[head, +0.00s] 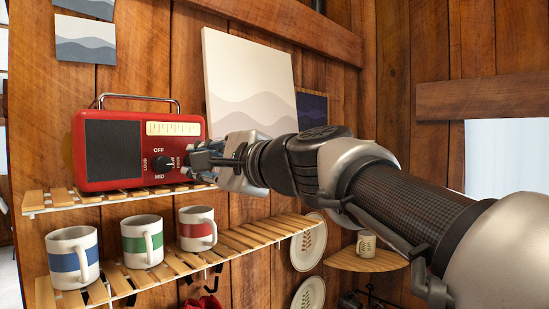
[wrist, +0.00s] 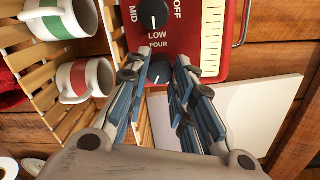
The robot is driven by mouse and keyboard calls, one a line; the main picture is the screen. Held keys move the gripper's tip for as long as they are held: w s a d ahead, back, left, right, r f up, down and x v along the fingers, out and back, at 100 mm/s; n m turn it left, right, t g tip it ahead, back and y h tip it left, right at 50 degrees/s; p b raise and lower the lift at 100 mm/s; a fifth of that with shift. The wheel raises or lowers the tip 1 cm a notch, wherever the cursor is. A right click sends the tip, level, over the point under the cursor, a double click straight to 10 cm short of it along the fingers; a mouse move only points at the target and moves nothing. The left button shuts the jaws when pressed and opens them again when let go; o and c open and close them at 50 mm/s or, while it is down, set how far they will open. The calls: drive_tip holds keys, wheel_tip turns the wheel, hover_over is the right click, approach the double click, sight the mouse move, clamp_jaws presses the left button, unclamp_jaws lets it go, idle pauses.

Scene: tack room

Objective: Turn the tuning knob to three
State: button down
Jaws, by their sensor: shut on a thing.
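The red radio (head: 125,187) stands on the upper slatted shelf in the head view, with a dark speaker grille, a pale dial strip and a volume knob (head: 164,164) marked OFF, LOUD, MID and LOW. My gripper (head: 199,158) is at the radio's right end. In the wrist view my gripper (wrist: 161,64) has its fingers on both sides of the black tuning knob (wrist: 158,73) and is shut on it. The word FOUR shows beside this knob. In the head view my gripper hides this knob.
The lower slatted shelf (head: 225,246) holds mugs with blue (head: 73,258), green (head: 141,243) and red (head: 197,230) bands. A pale wave picture (head: 248,80) leans behind my gripper. A corner shelf (head: 366,262) holds a small mug (head: 366,244).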

drive_tip(key=m+p, duration=0.3)
drive_tip(key=m, duration=0.8)
drive_tip(key=shift+m+y+p, duration=0.3)
drive_tip(key=shift+m+y, duration=0.1)
idle(0.4)
drive_tip(key=c, duration=1.3)
unclamp_jaws()
drive_tip(key=shift+c, duration=0.2)
drive_tip(key=shift+d, duration=0.1)
drive_tip(key=v, duration=1.2)
